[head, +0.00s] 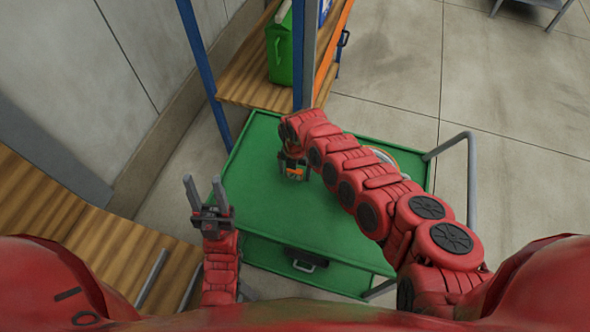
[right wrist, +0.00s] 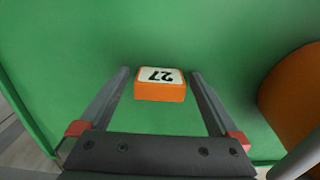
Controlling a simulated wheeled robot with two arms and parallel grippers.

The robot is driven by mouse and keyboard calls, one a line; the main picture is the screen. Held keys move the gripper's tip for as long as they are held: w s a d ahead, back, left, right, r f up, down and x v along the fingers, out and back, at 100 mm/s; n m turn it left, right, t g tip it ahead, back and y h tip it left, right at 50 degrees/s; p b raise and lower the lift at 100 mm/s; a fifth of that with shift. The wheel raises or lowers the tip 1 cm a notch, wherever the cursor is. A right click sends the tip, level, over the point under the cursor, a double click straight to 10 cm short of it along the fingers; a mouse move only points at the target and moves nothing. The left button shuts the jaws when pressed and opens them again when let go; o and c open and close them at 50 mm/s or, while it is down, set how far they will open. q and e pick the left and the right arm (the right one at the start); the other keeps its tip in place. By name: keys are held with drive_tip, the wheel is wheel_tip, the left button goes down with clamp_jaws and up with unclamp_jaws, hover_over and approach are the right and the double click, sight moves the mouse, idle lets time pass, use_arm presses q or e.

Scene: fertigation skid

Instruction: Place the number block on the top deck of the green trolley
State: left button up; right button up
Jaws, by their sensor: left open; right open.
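The number block is orange with a white top face marked 27. It shows in the right wrist view (right wrist: 160,85) and as a small orange patch in the head view (head: 295,172). It appears to rest on the green top deck of the trolley (head: 262,200). My right gripper (head: 293,164) is open over the deck. Its fingers are on either side of the block, with a small gap showing at each side. My left gripper (head: 203,181) is open and empty, near the trolley's left edge.
A round orange-and-white item (head: 384,156) is partly hidden behind my right arm; an orange curved thing (right wrist: 297,98) shows at the wrist view's right. The trolley has a grey handle (head: 471,165). A wooden shelf (head: 245,80) holds a green container (head: 280,50). Much of the deck is bare.

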drive_tip(key=shift+r+p, duration=0.3)
drive_tip(key=shift+r, duration=0.1)
wheel_tip(320, 180, up, 12)
drive_tip(key=shift+f+b, duration=0.25)
drive_tip(key=shift+b, duration=0.2)
